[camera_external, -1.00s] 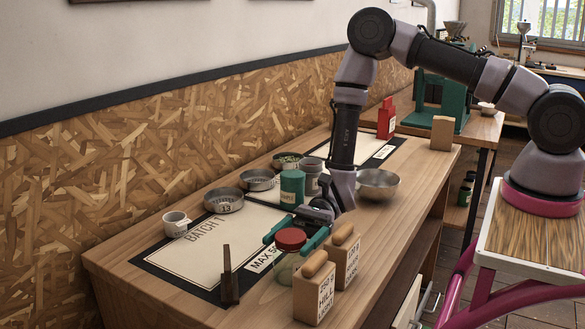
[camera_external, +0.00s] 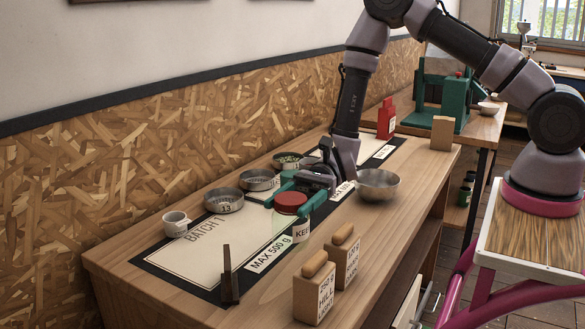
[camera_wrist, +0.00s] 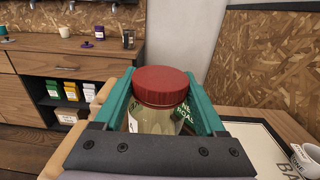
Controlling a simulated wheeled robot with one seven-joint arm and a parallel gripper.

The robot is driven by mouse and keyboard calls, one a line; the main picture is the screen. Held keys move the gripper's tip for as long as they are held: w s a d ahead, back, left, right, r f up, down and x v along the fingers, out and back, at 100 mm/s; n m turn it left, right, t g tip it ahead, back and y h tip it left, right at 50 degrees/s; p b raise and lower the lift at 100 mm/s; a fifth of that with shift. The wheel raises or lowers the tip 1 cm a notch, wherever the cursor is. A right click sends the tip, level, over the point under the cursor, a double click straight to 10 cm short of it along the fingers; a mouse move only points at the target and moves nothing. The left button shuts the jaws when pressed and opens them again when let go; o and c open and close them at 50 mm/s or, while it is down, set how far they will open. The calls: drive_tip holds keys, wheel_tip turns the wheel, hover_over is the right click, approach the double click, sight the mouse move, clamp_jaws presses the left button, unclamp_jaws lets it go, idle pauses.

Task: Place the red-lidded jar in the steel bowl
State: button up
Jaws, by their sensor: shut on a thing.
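The red-lidded jar (camera_external: 290,206) is clear glass with a red lid. My gripper (camera_external: 292,196) has its green fingers shut on either side of it and holds it above the mat. In the wrist view the jar (camera_wrist: 160,100) stands upright between the two fingers of my gripper (camera_wrist: 161,102). The steel bowl (camera_external: 378,186) sits on the bench to the right of my gripper, near the bench's right edge. Its visible inside looks empty. It is not in the wrist view.
Two labelled wooden blocks (camera_external: 314,292) stand at the front edge. Several round tins (camera_external: 223,201) and a white mug (camera_external: 175,224) stand along the back. A dark upright piece (camera_external: 230,274) stands on the mat (camera_external: 205,262).

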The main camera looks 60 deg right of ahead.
drive_tip(key=shift+r, duration=0.9)
drive_tip(key=w+d+m+t, duration=0.3)
drive_tip(key=w+d+t, duration=0.1)
drive_tip(key=d, duration=1)
drive_tip(key=m+t+h, duration=0.5)
drive_tip(key=m+t, duration=0.1)
drive_tip(key=t, duration=0.3)
hover_over(376, 188)
drive_tip(key=w+d, duration=0.2)
drive_tip(key=d, duration=0.4)
drive_tip(key=shift+d+f, duration=0.15)
drive_tip(key=shift+f, duration=4.35)
